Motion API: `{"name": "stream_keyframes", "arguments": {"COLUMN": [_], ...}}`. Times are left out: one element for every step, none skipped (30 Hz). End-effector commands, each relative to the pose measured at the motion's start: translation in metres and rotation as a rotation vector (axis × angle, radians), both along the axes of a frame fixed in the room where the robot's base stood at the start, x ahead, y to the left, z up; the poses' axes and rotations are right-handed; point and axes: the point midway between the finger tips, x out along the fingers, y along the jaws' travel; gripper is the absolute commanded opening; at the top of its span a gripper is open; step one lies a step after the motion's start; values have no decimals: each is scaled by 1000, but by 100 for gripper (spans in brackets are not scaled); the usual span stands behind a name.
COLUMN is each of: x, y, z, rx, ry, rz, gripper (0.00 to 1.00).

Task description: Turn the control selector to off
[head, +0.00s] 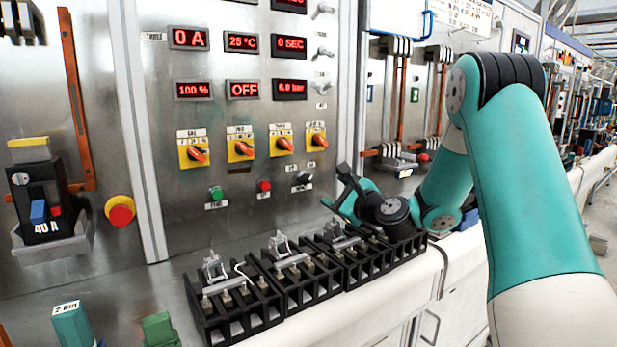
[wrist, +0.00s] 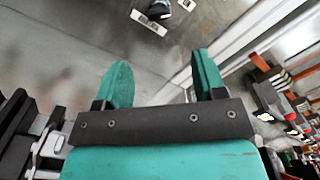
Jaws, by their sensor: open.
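A small black selector knob (head: 303,178) with a label plate under it sits at the right end of the lower row on the steel panel. What looks like the same black knob and its white label (wrist: 152,20) shows at the top of the wrist view, beyond my fingertips. I cannot read its label. My gripper (head: 338,192) is to the right of this knob and a little lower, in front of the panel. In the wrist view my gripper (wrist: 162,62) has its two teal fingers apart, with nothing between them.
Several yellow rotary switches with orange handles (head: 240,148) sit above. A green button (head: 216,193) and a red button (head: 264,185) are left of the black knob. Black terminal blocks (head: 235,310) line the bench just below my gripper. A breaker (head: 40,200) stands far left.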

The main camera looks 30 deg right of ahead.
Motion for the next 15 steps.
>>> {"name": "stream_keyframes", "arguments": {"x": [13,20,30,36,44,53,60,66,75,81,87,94,99,104,109], "y": [3,3,3,4,4,4,4,5,5,5,5,5,6,6,5], "z": [5,5,5,5,5,5,4,5,4,4,4,4,3,3,3], "rx": [-2,-2,-2,-3,-3,-3,-3,-3,-3,-4,-4,-4,-3,-3,-4], "ry": [-1,-1,0,-1,-2,-1,0,-1,-1,-1,0,0,-1,0,-1], "rz": [6,4,6,5,6,5,6,5,5,5,4,4,4,4,4], "gripper": [64,64,64,64,64,64,64,64,64,64,64,64,64,64,64]}}
